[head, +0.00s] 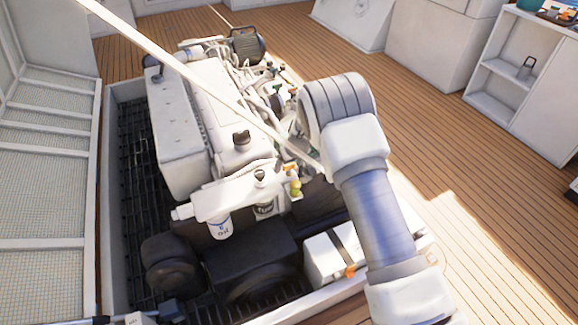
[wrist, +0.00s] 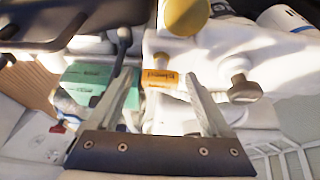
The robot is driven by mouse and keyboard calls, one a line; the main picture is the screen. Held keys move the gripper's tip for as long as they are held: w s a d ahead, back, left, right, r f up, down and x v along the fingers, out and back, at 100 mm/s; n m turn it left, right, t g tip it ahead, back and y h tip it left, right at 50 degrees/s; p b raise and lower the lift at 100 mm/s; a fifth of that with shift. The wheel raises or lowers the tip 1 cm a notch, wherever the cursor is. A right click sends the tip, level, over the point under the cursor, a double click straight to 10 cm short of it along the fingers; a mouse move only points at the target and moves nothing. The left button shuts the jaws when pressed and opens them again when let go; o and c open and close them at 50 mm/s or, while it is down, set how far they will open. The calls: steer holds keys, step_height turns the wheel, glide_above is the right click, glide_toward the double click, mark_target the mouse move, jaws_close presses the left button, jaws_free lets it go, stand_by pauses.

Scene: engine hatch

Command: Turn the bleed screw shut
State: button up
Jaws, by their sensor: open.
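The engine (head: 215,105) sits in the open hatch in the head view. The wrist view shows my gripper (wrist: 163,78) open, its two fingers apart over the engine top with nothing held. An orange tag with print too small to read (wrist: 160,78) shows between the fingertips. A dark stem with a rounded head (wrist: 122,40) is just beyond the left fingertip. I cannot tell for certain which part is the bleed screw. In the head view my arm hides the gripper.
A yellow round part (wrist: 187,15) and a dark plate (wrist: 60,25) lie at the top of the wrist view; a green block (wrist: 98,80) is left. A pale bar (head: 200,78) crosses the head view above the engine.

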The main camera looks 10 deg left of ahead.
jaws_close()
stand_by(0.4)
steer(key=shift+r, duration=0.1)
steer(key=m+h+p, duration=0.1)
steer(key=m+p, duration=0.1)
steer(key=m, duration=0.1)
steer(key=shift+m+t+p, duration=0.3)
steer(key=m+h, duration=0.2)
steer(key=m, duration=0.2)
steer(key=m+h+b, duration=0.1)
steer(key=m, duration=0.2)
steer(key=m+h+b, duration=0.1)
steer(key=m, duration=0.2)
steer(key=shift+f, duration=0.2)
steer(key=shift+r+m+g+h+b, duration=0.1)
steer(key=shift+m+g+h+b, duration=0.2)
steer(key=shift+m+b, duration=0.7)
steer(key=shift+m+g+h+b, duration=0.2)
steer(key=shift+m+g+b, duration=0.35)
steer(key=shift+m, duration=0.65)
